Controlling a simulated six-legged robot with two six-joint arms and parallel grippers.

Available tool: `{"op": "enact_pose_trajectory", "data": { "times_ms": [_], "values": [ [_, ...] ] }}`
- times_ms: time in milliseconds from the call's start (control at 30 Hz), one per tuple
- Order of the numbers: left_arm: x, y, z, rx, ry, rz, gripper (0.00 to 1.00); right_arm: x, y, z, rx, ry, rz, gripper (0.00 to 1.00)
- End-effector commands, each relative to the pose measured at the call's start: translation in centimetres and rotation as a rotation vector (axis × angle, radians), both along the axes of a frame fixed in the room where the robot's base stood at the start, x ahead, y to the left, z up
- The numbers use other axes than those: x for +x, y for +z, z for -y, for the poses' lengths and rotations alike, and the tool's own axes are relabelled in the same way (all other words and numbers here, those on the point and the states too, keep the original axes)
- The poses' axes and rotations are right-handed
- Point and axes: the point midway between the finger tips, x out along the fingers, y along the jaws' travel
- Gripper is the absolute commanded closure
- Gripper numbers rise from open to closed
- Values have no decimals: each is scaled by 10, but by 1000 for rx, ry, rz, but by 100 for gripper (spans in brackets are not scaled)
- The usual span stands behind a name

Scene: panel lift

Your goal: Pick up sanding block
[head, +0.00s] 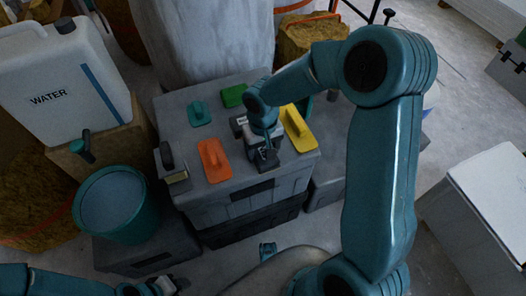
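Several hand tools lie on the grey tool box (255,190). An orange float-like block with a handle (214,160) is left of my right gripper, a yellow one (297,126) is to its right, and a teal one (199,114) lies behind. I cannot tell for sure which is the sanding block. My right gripper (265,157) points down over the box top, between the orange and yellow tools. Its fingers are dark and small, so I cannot tell whether they are open or hold anything. My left gripper (163,287) is low at the bottom edge, far from the tools.
A green block (234,95) and a dark-handled brush or scraper (174,168) also lie on the box. A teal bucket (118,205) and a white water canister (62,80) stand left. A pale box (485,205) stands right on the concrete floor.

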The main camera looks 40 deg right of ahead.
Motion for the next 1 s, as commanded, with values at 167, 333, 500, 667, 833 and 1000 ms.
{"op": "enact_pose_trajectory", "data": {
  "times_ms": [167, 333, 500, 667, 833, 1000],
  "values": [
    [0, 0, 0, 0, 0, 0, 57, 0, 0, 0, 0, 0, 1, 71],
    [0, 3, 0, 0, 0, 0, 57, 1, 7, 0, -1, 0, 3, 71],
    [0, 14, 0, 0, 0, 0, 57, 1, 41, 0, -1, 0, 6, 71],
    [0, 29, 0, 0, 0, 0, 57, 1, 92, 0, -1, 0, 8, 71],
    [0, 42, 0, 0, 0, 0, 57, 1, 143, 0, 0, 0, 6, 71],
    [0, 51, 0, 0, 0, 0, 57, 1, 180, 0, -1, 0, 5, 71]
  ]
}}
